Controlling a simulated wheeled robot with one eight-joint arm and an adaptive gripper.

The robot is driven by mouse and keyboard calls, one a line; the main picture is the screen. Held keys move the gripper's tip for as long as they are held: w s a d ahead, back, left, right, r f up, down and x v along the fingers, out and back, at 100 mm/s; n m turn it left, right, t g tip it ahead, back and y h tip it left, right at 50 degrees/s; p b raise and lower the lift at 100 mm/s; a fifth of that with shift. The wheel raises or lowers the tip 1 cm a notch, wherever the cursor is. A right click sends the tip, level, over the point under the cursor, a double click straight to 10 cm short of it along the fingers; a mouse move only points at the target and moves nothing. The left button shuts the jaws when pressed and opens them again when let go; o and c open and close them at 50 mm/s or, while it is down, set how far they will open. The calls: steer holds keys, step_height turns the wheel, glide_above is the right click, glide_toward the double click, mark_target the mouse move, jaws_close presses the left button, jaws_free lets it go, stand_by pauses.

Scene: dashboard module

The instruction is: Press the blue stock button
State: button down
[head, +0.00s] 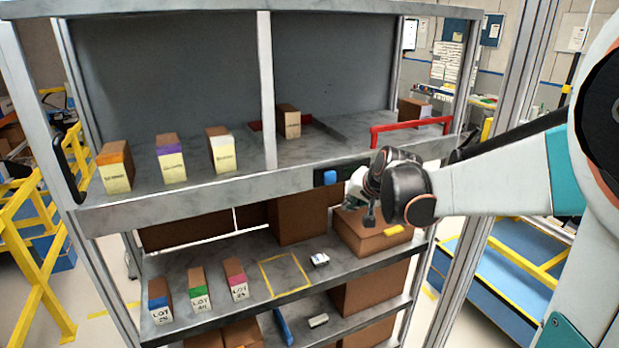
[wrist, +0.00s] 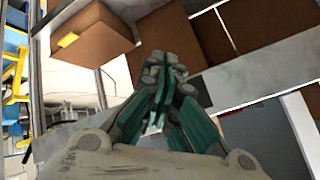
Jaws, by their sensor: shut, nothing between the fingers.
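The blue stock button (head: 330,177) sits on a dark panel on the front edge of the upper shelf, right of the middle post, in the head view. My gripper (head: 350,195) is just to the right of the button, in front of the shelf edge, and appears apart from it. In the wrist view my gripper (wrist: 163,78) has its teal fingers closed together with nothing between them. The blue button does not show in the wrist view; the fingers cover part of the shelf edge there.
The upper shelf (head: 200,190) holds several small labelled boxes and a red handle (head: 410,130) at right. The lower shelf has lot boxes, a yellow-outlined square (head: 284,275) and a large brown box (head: 370,236) below my gripper. A metal post (head: 480,190) stands near my arm.

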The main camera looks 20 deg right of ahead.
steer(key=w, duration=0.8)
steer(key=shift+a+b, duration=0.15)
steer(key=shift+b, duration=0.2)
steer(key=shift+w, duration=0.25)
stand_by(0.9)
steer(key=shift+w, duration=0.3)
steer(key=shift+w+b, duration=0.3)
steer(key=shift+w, duration=0.2)
stand_by(0.9)
steer(key=shift+s, duration=0.95)
steer(key=s, duration=0.5)
stand_by(0.3)
